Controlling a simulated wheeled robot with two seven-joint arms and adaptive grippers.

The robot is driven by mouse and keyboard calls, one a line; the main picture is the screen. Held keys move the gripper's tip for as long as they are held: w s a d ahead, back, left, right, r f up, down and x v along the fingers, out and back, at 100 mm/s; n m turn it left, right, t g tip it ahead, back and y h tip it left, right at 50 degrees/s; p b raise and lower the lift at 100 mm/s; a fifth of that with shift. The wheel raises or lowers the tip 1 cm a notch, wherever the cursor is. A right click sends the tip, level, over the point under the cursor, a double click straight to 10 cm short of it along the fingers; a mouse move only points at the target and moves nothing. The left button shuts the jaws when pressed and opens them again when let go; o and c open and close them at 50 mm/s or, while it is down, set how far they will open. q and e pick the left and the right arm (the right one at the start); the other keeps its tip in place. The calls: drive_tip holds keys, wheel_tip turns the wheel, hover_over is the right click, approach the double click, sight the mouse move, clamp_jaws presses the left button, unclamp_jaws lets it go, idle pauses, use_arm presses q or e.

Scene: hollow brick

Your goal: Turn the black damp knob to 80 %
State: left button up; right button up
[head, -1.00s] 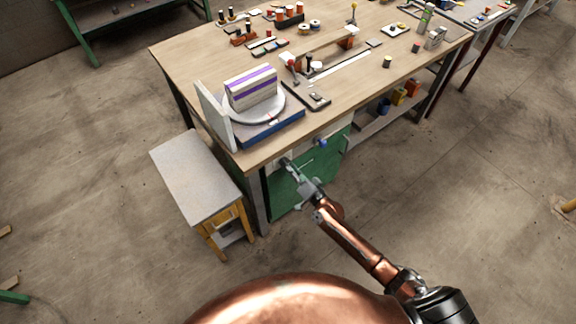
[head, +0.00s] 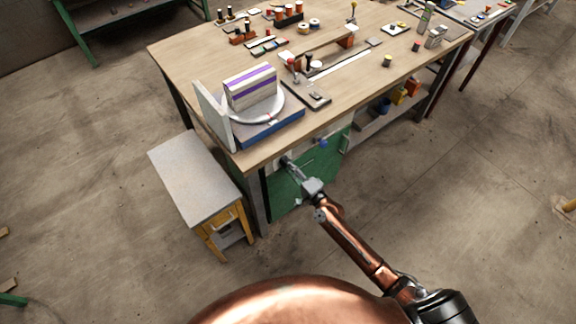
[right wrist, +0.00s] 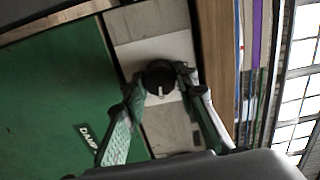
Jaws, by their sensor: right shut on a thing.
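The black damp knob (right wrist: 158,76) is round, with a short white mark on its face, and sits on a pale plate beside a green panel (right wrist: 52,85). A white label reading DAMP (right wrist: 87,142) is on the green panel. My right gripper (head: 287,163) is at the front of the workbench below its edge. In the right wrist view my right gripper (right wrist: 159,84) has a finger on either side of the knob and is shut on it. In the head view the knob is hard to tell from the fingertips. No scale can be read. My left gripper is not in view.
A blue knob (head: 323,142) is to the right of the gripper. Above, the wooden workbench (head: 350,92) holds a turntable with a striped block (head: 251,88) and small tools. A grey-topped stool (head: 194,172) stands close on the left.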

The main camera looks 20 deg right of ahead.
idle(0.4)
drive_tip(key=o, duration=1.1)
drive_tip(key=shift+o, duration=0.2)
drive_tip(key=v, duration=1.2)
